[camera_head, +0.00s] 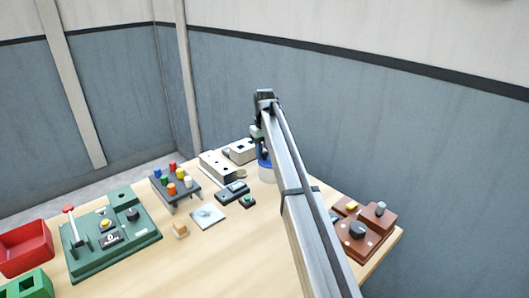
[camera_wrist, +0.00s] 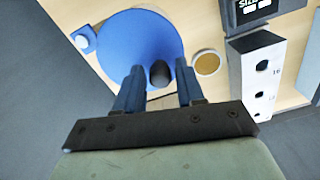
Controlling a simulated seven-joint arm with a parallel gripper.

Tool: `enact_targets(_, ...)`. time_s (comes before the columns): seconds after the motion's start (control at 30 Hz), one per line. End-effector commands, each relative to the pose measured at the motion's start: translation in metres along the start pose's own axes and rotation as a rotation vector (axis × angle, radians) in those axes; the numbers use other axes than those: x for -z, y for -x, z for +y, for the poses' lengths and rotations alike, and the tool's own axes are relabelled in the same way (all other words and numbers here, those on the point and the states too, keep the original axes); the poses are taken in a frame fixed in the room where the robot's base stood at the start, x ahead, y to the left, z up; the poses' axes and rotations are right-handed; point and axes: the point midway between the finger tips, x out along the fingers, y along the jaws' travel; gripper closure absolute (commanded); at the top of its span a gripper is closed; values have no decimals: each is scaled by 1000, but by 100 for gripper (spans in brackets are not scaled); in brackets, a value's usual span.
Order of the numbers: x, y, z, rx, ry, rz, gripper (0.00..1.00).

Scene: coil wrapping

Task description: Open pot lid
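The pot (camera_head: 266,173) stands at the back of the table, a pale body with a blue lid, partly hidden by my arm in the head view. In the wrist view its round blue lid (camera_wrist: 130,38) fills the upper left, with a dark knob (camera_wrist: 160,76). My gripper (camera_wrist: 160,67) is open, one finger on each side of the knob, with a gap showing on both sides. Whether the fingertips are level with the knob or above it I cannot tell. In the head view my gripper (camera_head: 258,133) is small and partly hidden above the pot.
In the wrist view, a white block with holes (camera_wrist: 247,75) and a round brown disc (camera_wrist: 207,63) are right of the lid. In the head view, a peg rack (camera_head: 176,188) and green panel (camera_head: 110,235) lie left; a brown panel (camera_head: 365,240) lies right.

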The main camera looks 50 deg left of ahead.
Motion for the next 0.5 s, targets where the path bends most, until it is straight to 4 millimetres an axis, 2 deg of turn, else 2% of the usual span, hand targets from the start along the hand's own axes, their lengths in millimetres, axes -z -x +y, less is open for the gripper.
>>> enact_targets(0.03, 0, 0, 0, 0, 0, 0, 67)
enact_targets(0.37, 0, 0, 0, 0, 0, 0, 98)
enact_targets(0.5, 0, 0, 0, 0, 0, 0, 100)
